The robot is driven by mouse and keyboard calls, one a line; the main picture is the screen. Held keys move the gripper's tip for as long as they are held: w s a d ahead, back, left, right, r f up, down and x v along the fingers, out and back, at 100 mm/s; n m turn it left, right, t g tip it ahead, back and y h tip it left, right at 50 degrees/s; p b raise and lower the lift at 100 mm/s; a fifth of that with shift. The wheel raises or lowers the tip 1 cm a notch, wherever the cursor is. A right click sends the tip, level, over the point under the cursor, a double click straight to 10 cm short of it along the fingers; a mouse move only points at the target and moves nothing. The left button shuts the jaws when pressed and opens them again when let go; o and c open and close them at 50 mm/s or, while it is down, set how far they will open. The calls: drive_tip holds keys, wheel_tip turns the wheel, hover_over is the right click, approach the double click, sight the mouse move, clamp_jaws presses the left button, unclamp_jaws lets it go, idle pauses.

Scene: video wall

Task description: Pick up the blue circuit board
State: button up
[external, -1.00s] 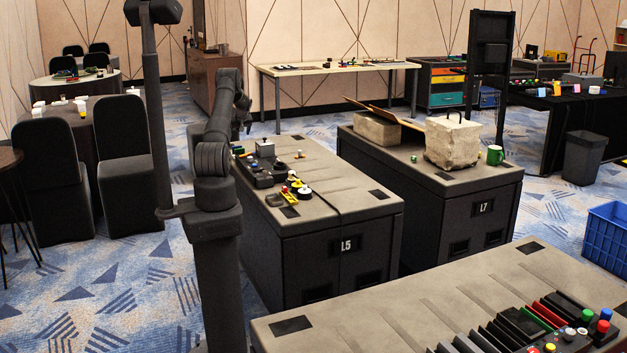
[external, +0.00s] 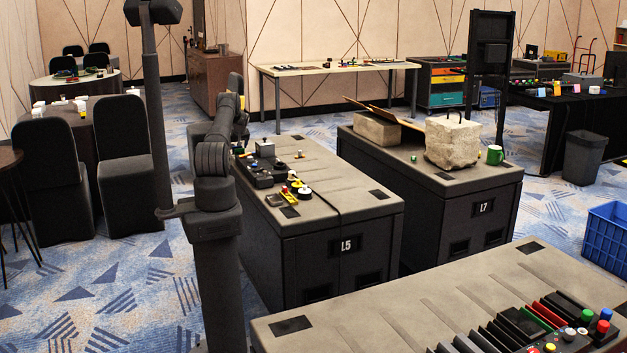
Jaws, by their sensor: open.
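I cannot make out a blue circuit board in the external view; it may be hidden or too small. My arm rises in the left middle and reaches away from the camera. My gripper (external: 243,117) is at its far end, small, dark and partly covered by my own links, beyond the left edge of the L5 case (external: 352,205). It is open, and I see nothing held in it. On the case top are dark control boxes (external: 262,170), a grey box (external: 265,148) and a yellow-and-black part (external: 293,192).
A second case, L7 (external: 430,190), holds a stone-like block (external: 452,143) and a green mug (external: 495,154). A front console (external: 400,298) carries dark panels and coloured knobs. A long table (external: 330,69) with small items stands behind.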

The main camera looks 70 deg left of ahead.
drive_tip(key=shift+x, duration=0.95)
drive_tip(key=c, duration=1)
drive_tip(key=shift+c, duration=0.2)
drive_tip(key=shift+r, duration=0.15)
